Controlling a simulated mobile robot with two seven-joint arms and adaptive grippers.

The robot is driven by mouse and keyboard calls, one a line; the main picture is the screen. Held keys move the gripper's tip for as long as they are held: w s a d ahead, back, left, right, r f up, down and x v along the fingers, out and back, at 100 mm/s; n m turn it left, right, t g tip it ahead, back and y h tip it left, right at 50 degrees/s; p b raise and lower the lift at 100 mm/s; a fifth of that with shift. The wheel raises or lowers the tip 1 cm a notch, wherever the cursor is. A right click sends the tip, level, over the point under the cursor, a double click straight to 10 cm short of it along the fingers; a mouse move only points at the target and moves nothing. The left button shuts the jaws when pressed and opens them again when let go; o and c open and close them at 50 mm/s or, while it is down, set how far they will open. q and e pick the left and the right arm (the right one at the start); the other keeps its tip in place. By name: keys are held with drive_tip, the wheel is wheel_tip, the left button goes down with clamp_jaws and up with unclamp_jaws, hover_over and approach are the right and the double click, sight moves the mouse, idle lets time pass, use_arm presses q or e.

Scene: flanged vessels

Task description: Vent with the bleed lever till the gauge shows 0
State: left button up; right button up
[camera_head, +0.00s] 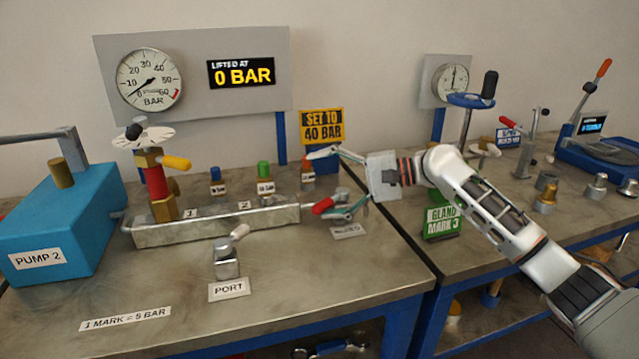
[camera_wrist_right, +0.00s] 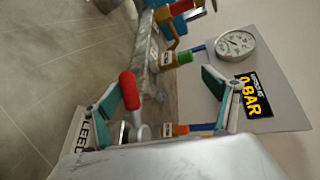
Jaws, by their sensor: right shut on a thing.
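The bleed lever (camera_head: 323,206) has a red grip and stands at the right end of the metal manifold. It also shows in the right wrist view (camera_wrist_right: 129,90), beside one finger. My right gripper (camera_head: 316,183) reaches in from the right and is shut on the bleed lever; its fingers look spread, with the grip by the lower one. The fingers also show in the wrist view (camera_wrist_right: 167,78). The large gauge (camera_head: 149,79) has its needle pointing lower left, close to the 0 mark. It also appears in the wrist view (camera_wrist_right: 235,43). My left gripper is not seen.
A display (camera_head: 241,72) reads "LIFTED AT 0 BAR". The manifold (camera_head: 220,222) carries a red and brass valve (camera_head: 157,187). A yellow "SET TO 40 BAR" sign (camera_head: 322,125) stands behind the gripper. Blue pump 2 (camera_head: 60,225) is at left. The bench front is mostly clear.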

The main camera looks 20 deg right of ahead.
sight(328, 200)
drive_tip(key=r, duration=0.1)
drive_tip(key=d+r, duration=0.1)
drive_tip(key=r, duration=0.1)
drive_tip(key=shift+d+r, duration=0.1)
drive_tip(key=shift+r, duration=0.15)
drive_tip(key=shift+c, duration=0.9)
drive_tip(key=shift+o, duration=0.6)
drive_tip(key=shift+s+d+r+t, duration=0.15)
drive_tip(key=shift+s+d, duration=0.05)
drive_tip(key=shift+d, duration=0.25)
drive_tip(key=shift+s+d+r+t, duration=0.1)
drive_tip(key=shift+s+d+t, duration=0.05)
drive_tip(key=shift+d, duration=0.3)
drive_tip(key=shift+s+d, duration=0.3)
drive_tip(key=shift+d, duration=0.3)
drive_tip(key=c, duration=1)
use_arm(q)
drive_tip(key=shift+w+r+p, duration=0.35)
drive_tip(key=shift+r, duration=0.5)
use_arm(e)
drive_tip(key=shift+s+d+f, duration=0.1)
drive_tip(key=shift+s+d, duration=0.05)
drive_tip(key=shift+d, duration=0.5)
drive_tip(key=shift+s+d+f, duration=0.15)
drive_tip(key=shift+d, duration=0.45)
drive_tip(key=shift+s+d+f, duration=0.1)
drive_tip(key=shift+s+d, duration=0.05)
drive_tip(key=shift+d, duration=0.5)
